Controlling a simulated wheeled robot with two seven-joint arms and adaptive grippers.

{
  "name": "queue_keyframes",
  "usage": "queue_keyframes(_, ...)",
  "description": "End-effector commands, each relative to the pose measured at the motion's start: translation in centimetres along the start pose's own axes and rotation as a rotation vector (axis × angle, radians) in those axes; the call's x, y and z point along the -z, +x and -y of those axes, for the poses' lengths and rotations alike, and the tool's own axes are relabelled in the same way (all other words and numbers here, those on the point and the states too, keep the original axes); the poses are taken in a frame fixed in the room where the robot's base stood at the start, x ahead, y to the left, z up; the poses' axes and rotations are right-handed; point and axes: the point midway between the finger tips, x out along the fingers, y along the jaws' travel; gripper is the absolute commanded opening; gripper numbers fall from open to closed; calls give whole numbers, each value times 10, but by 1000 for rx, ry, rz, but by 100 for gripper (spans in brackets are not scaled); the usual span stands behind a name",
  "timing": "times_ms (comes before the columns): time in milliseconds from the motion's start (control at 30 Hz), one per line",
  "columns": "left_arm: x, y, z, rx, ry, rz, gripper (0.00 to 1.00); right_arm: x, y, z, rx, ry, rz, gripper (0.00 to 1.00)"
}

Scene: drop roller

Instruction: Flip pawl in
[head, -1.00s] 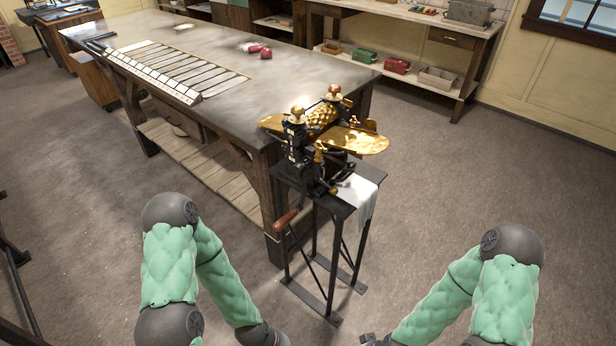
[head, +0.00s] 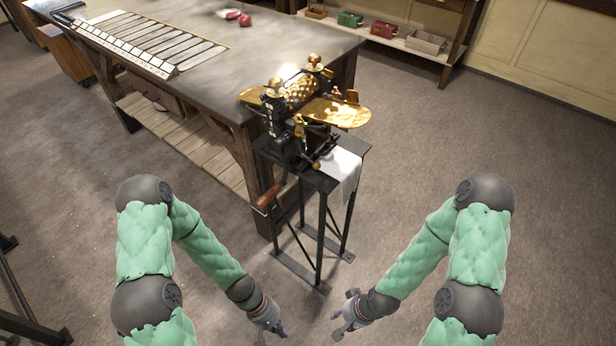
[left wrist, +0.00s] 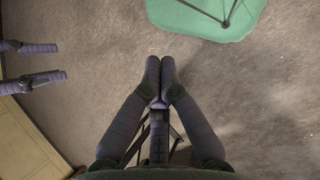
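The drop roller machine stands on a narrow black stand (head: 319,178) beside the workbench. It has a dark frame (head: 281,140), a bumpy brass roller (head: 300,90), brass trays (head: 338,112) and a crank with a wooden handle (head: 268,196). The pawl is too small to tell apart from the dark parts. My left gripper (head: 272,324) is low in front of the stand; in the left wrist view its fingers (left wrist: 160,70) are together and empty. My right gripper (head: 341,318) is low to the right, empty; its fingers show apart in the left wrist view (left wrist: 35,64). Neither touches the machine.
The large workbench (head: 240,60) is behind and left of the machine, with a ribbed rack (head: 165,45) and red items (head: 240,18) on top. A white cloth (head: 343,168) hangs over the stand's right side. The floor (head: 450,130) at right is clear.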

Motion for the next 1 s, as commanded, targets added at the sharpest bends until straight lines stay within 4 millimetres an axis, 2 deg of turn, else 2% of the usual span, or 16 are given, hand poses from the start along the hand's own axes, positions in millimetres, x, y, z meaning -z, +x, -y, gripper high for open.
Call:
queue_keyframes(133,-18,-10,-42,-168,-240,212,0,0,-7,2,0,0,0,40)
queue_keyframes(267,-16,-35,-99,-409,-412,370,0,0,-12,4,0,0,-1,40)
queue_keyframes(367,3,-69,-145,-646,-513,460,0,0,-15,5,0,0,0,40)
queue_keyframes(400,14,-86,-162,-753,-546,484,0,0,-16,6,0,0,0,40)
queue_keyframes(500,47,-134,-193,-1025,-601,520,0,-1,-20,7,0,0,0,40)
queue_keyframes(600,80,-183,-207,-1281,-622,518,0,-1,-22,8,0,0,0,40)
queue_keyframes(733,112,-233,-207,-1532,-619,486,0,-1,-24,9,0,0,0,40)
queue_keyframes(833,125,-256,-203,-1648,-610,461,0,-1,-25,9,0,0,0,40)
queue_keyframes(1000,132,-269,-200,-1713,-602,445,0,-1,-25,9,0,0,0,40)
